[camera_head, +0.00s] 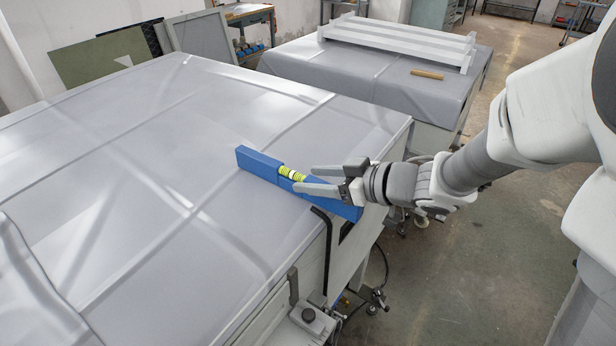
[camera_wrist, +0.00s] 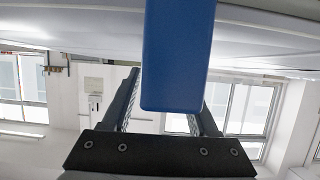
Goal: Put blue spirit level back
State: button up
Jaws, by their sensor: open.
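The blue spirit level (camera_head: 261,165) is a long blue bar with a yellow-green vial. In the head view it lies at the edge of the grey covered table, with its near end reaching past the edge below my gripper. My gripper (camera_head: 304,178) is open, with its fingers over or beside the level near the vial.
The large grey covered table (camera_head: 120,150) is mostly clear. A black bent bar (camera_head: 327,250) runs down its near side. A second covered table (camera_head: 350,75) behind holds a white rack (camera_head: 400,40) and a small wooden piece (camera_head: 426,74). Open floor lies to the right.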

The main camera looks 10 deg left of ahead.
jog(key=p+v, duration=0.1)
jog(key=v, duration=0.9)
jog(key=shift+d+p, duration=0.1)
jog(key=shift+p, duration=0.25)
jog(key=shift+w+r, duration=0.1)
jog(key=shift+w, duration=0.1)
jog(key=w+d+r+m+t+h, duration=0.4)
jog(key=w+d+r+t+h, duration=0.15)
jog(key=d+t, duration=0.2)
jog(key=s+d+r+m+h, duration=0.3)
jog(key=d+m+h, duration=0.4)
jog(key=d, duration=0.4)
jog(key=s+a+f+g, duration=0.1)
jog(key=s+g, duration=0.1)
jog(key=s, duration=0.3)
jog(key=s+a+f+m+g, duration=0.1)
jog(key=s+f+g, duration=0.1)
jog(key=s, duration=0.4)
jog(key=s+a+f+m+g, duration=0.1)
jog(key=s+g, duration=0.2)
jog(key=s, duration=0.3)
jog(key=shift+s+a+f, duration=0.15)
jog(key=shift+a+f, duration=0.2)
